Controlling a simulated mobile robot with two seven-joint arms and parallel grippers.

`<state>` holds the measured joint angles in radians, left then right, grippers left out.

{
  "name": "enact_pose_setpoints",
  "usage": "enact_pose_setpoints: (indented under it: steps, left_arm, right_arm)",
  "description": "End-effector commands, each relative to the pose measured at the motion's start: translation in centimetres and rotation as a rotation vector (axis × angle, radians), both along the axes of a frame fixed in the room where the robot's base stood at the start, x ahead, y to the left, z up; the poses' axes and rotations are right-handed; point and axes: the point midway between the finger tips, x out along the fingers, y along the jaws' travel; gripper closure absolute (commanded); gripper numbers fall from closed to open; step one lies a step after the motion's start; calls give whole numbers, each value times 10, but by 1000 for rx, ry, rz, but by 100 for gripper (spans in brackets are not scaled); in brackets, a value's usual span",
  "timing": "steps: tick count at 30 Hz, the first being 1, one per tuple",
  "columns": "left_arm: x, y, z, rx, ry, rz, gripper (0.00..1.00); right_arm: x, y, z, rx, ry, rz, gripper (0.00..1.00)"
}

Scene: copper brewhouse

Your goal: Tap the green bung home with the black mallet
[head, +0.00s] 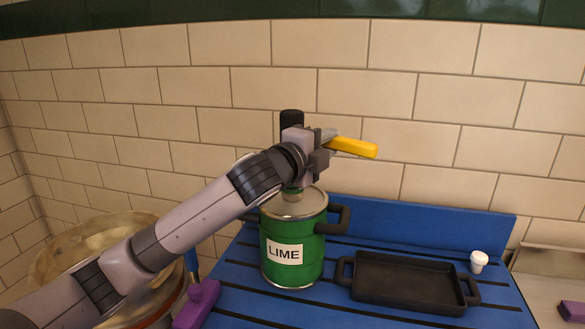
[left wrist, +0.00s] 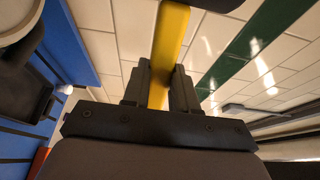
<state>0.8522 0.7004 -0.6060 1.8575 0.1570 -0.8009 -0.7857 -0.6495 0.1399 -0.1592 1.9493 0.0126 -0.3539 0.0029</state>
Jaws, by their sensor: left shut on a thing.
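The mallet has a yellow handle (head: 352,147) and a black head (head: 291,121). My left gripper (head: 322,150) is shut on the handle, above the lid of a green drum (head: 291,249) labelled LIME. The head stands upright behind the gripper, its lower part hidden. A small greenish piece on the drum's lid, seemingly the green bung (head: 293,191), shows just below the gripper; I cannot tell whether the mallet touches it. In the left wrist view the yellow handle (left wrist: 170,45) runs between the two dark fingers (left wrist: 160,85). My right gripper is not in view.
The drum stands on a blue slatted bench (head: 340,308). A black two-handled tray (head: 408,284) lies to its right, then a small white knob-like thing (head: 479,260). A purple object (head: 198,303) lies front left, near a copper vessel (head: 90,243). A tiled wall is behind.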

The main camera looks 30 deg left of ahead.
Motion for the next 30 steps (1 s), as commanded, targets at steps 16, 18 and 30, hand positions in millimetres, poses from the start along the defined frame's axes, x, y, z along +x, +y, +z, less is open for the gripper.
enact_pose_setpoints:
  steps: [16, 18, 30]
  left_arm:
    - [0, 0, 46, 1, -13, 0, 100]
    - [0, 0, 52, 2, -12, 0, 100]
    - [0, 0, 54, 2, -10, 0, 100]
  right_arm:
    - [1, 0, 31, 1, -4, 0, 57]
    - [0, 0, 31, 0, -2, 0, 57]
    - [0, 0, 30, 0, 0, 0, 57]
